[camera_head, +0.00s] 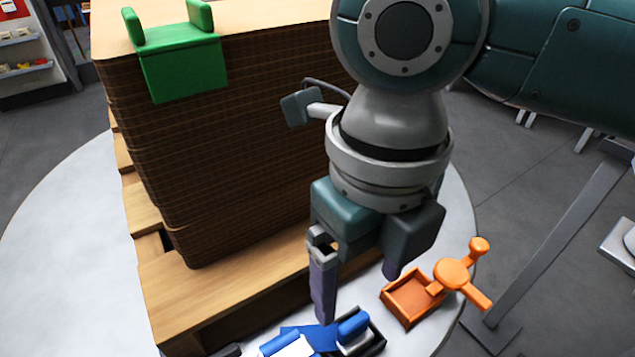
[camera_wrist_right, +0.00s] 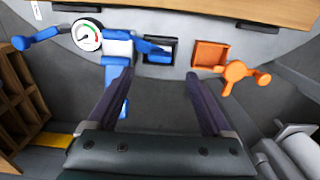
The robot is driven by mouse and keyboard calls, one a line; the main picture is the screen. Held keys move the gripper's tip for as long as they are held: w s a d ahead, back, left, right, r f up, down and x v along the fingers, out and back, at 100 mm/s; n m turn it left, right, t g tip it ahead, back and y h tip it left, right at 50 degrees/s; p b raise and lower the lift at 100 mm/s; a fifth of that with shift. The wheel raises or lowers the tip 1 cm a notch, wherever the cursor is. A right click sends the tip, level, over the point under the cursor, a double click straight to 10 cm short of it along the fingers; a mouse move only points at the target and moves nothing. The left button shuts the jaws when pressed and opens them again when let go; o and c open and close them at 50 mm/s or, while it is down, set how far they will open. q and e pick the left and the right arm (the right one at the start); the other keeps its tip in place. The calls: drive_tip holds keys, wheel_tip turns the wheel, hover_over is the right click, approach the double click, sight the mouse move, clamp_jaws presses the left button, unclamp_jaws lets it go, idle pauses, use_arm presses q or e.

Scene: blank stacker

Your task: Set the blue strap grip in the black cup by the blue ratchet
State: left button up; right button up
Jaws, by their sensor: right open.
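My right gripper (camera_head: 357,299) is open and empty, pointing down above the black cup (camera_head: 376,343). In the wrist view its two fingers (camera_wrist_right: 158,83) are spread wide, with bare floor between them. A blue piece, seemingly the strap grip (camera_head: 352,326), is at the black cup, partly in or over its opening; I cannot tell how deep it sits. The blue ratchet (camera_wrist_right: 118,47), with white parts and a round gauge, lies just left of the cup. My left gripper is not in view.
An orange cup (camera_head: 400,309) with an orange tool (camera_head: 455,275) beside it stands right of the black cup. A tall brown stack (camera_head: 240,150) on a wooden pallet (camera_head: 215,290) rises behind and left, with a green corner piece (camera_head: 183,68) on top.

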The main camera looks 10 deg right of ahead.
drive_tip(key=s+a+m+y, duration=0.1)
drive_tip(key=m, duration=0.1)
drive_tip(key=s+a+r+m+y, duration=0.1)
drive_tip(key=a+m, duration=0.1)
drive_tip(key=m, duration=0.1)
drive_tip(key=s+a+r+m+p, duration=0.1)
drive_tip(key=s+a+m, duration=0.1)
drive_tip(key=m, duration=0.1)
drive_tip(key=shift+t+y, duration=0.3)
drive_tip(key=shift+y, duration=0.1)
drive_tip(key=m, duration=0.3)
drive_tip(key=s+m+t, duration=0.1)
drive_tip(key=m, duration=0.3)
drive_tip(key=s+m+y, duration=0.1)
drive_tip(key=m, duration=0.2)
drive_tip(key=shift+d+m, duration=0.1)
drive_tip(key=shift+m, duration=0.2)
drive_tip(key=s+d+f+m+t+h, duration=0.1)
drive_tip(key=s+d+m, duration=0.5)
drive_tip(key=d+m, duration=0.8)
drive_tip(key=m+t+h, duration=0.1)
drive_tip(key=m+h, duration=0.1)
drive_tip(key=m, duration=0.3)
drive_tip(key=shift+s+m+h, duration=0.15)
drive_tip(key=shift+m+h, duration=0.15)
drive_tip(key=shift+f, duration=0.1)
